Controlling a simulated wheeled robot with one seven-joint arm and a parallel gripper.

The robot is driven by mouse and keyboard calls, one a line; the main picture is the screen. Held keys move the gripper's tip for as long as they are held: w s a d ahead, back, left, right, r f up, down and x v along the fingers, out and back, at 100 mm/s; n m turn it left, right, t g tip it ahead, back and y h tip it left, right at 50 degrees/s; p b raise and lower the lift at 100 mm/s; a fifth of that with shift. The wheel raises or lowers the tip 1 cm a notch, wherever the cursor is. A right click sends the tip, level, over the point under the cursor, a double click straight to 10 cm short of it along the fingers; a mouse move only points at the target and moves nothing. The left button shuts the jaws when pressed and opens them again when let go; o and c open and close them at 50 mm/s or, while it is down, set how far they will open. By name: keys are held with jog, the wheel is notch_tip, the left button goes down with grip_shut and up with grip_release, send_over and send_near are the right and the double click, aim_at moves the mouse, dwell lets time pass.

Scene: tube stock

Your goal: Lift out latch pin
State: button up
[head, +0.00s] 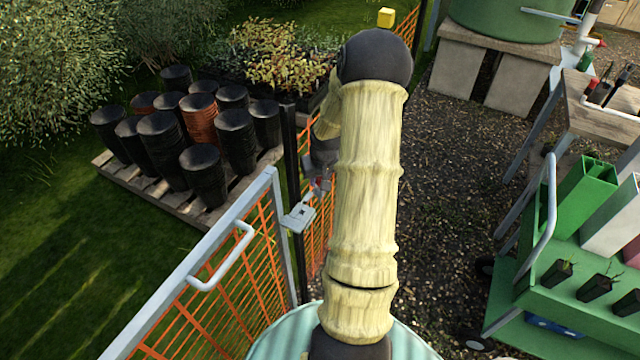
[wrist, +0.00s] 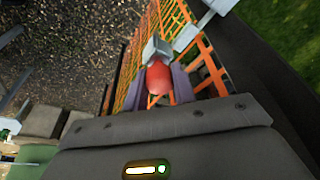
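A red, rounded grip, apparently the latch pin's (wrist: 158,77), sits between the two fingers of my gripper (wrist: 159,84) in the wrist view. The fingers lie close against both its sides, with no clear gap, so my gripper looks shut on it. A grey block (wrist: 156,48) shows just beyond the red part. In the head view my gripper (head: 318,182) is by the gate's free edge, just above the grey latch plate (head: 298,217). My arm and gripper hide the pin there. Whether its shaft is inside the latch cannot be told.
The grey-framed gate (head: 272,205) with orange mesh and a white handle (head: 225,262) stands left of my arm, beside a dark post (head: 291,150). Black pots (head: 160,140) stand on a pallet behind. A green cart (head: 572,262) is at right. Gravel between is clear.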

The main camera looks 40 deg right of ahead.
jog(key=shift+r, duration=0.1)
jog(key=shift+c, duration=0.3)
notch_tip(320, 180, up, 28)
